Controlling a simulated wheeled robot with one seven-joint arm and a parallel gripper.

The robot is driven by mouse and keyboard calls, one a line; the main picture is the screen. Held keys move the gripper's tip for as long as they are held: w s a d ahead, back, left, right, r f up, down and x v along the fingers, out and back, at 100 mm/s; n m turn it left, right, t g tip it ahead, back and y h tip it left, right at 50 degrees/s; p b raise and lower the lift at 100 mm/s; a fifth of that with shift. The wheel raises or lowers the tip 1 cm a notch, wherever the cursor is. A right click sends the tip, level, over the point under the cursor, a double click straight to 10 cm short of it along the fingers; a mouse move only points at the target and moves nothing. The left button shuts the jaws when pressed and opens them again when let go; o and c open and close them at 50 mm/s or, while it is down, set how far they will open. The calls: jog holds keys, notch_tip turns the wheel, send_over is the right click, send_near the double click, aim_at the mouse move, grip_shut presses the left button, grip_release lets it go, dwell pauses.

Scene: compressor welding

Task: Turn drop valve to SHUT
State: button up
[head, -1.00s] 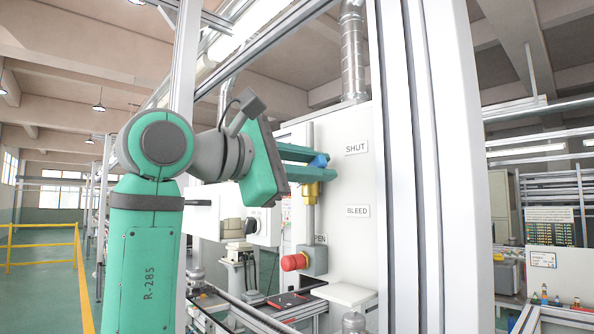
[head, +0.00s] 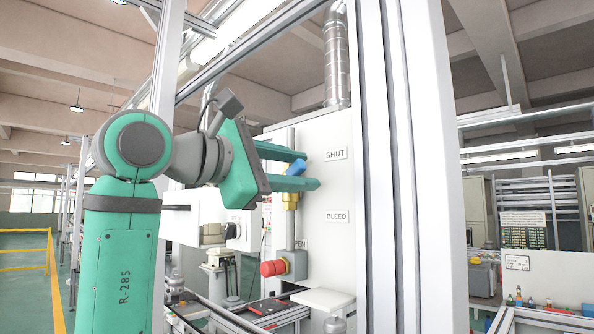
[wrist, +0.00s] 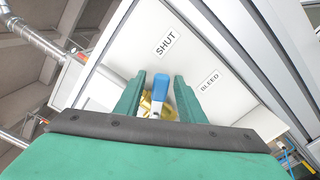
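The drop valve has a blue handle (head: 297,167) above a brass body (head: 290,201) on a vertical pipe at the white panel. In the wrist view the blue handle (wrist: 161,87) points towards the SHUT label (wrist: 165,43), with brass (wrist: 147,106) behind it. My gripper (head: 311,170) reaches in from the left, its two green fingers above and below the handle. In the wrist view my gripper (wrist: 160,75) is open, one finger on each side of the handle, with visible gaps. The handle's base is partly hidden.
The BLEED label (head: 337,217) is below the SHUT label on the panel; an OPEN label is partly hidden lower down. A red knob (head: 273,268) sits below the valve. A tall aluminium post (head: 421,150) stands close on the right.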

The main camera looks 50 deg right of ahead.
jog(key=w+a, duration=0.1)
jog(key=a, duration=0.9)
jog(key=shift+w+a, duration=0.2)
jog(key=shift+a, duration=0.2)
